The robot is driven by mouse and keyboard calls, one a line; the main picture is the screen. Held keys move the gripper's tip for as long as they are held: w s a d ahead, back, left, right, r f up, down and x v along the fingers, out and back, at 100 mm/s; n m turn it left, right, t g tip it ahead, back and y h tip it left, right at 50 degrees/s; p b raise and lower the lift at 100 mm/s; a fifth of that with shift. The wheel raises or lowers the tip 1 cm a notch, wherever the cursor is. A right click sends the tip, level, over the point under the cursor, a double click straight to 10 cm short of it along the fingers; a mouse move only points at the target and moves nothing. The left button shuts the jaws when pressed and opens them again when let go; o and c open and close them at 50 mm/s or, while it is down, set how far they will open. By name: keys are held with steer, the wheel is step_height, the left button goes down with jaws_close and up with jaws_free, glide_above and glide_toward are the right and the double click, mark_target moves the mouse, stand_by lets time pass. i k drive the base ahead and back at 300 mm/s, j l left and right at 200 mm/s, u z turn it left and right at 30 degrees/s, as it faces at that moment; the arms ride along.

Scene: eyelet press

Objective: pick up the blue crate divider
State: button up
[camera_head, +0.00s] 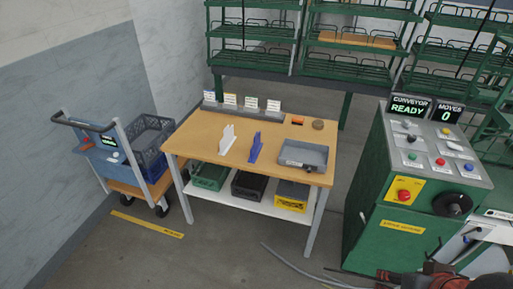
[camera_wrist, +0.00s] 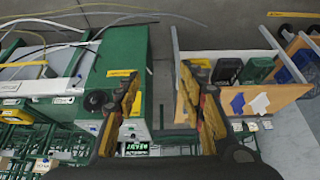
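The blue crate divider (camera_head: 255,148) stands upright on the wooden table (camera_head: 190,136), right of a similar white divider (camera_head: 227,139). In the wrist view the blue divider (camera_wrist: 237,103) shows small beside the white one (camera_wrist: 260,103), right of my fingers. My gripper (camera_wrist: 160,72) is open, its two fingers wide apart with nothing between them. It is well away from the divider. In the head view only a dark and red part of my arm shows at the bottom right edge; the fingertips cannot be made out there.
A grey tray (camera_head: 303,154) sits at the table's right, and label cards (camera_head: 251,103) stand along its back. Crates fill the lower shelf. A green control console (camera_head: 375,190) stands right of the table, a blue cart (camera_head: 105,155) left. Hoses lie on the floor in front.

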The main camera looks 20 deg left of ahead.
mark_target(255, 149)
steer(key=i+j+u, duration=0.1)
steer(key=j, duration=0.4)
steer(key=i+j+u, duration=0.1)
steer(key=i+j, duration=0.25)
steer(key=i+j+u, duration=0.1)
steer(key=i+j, duration=0.15)
steer(key=j, duration=0.35)
steer(key=i+j+u, duration=0.15)
steer(key=j, duration=0.25)
steer(key=i+j+u, duration=0.1)
steer(key=i+j, duration=0.3)
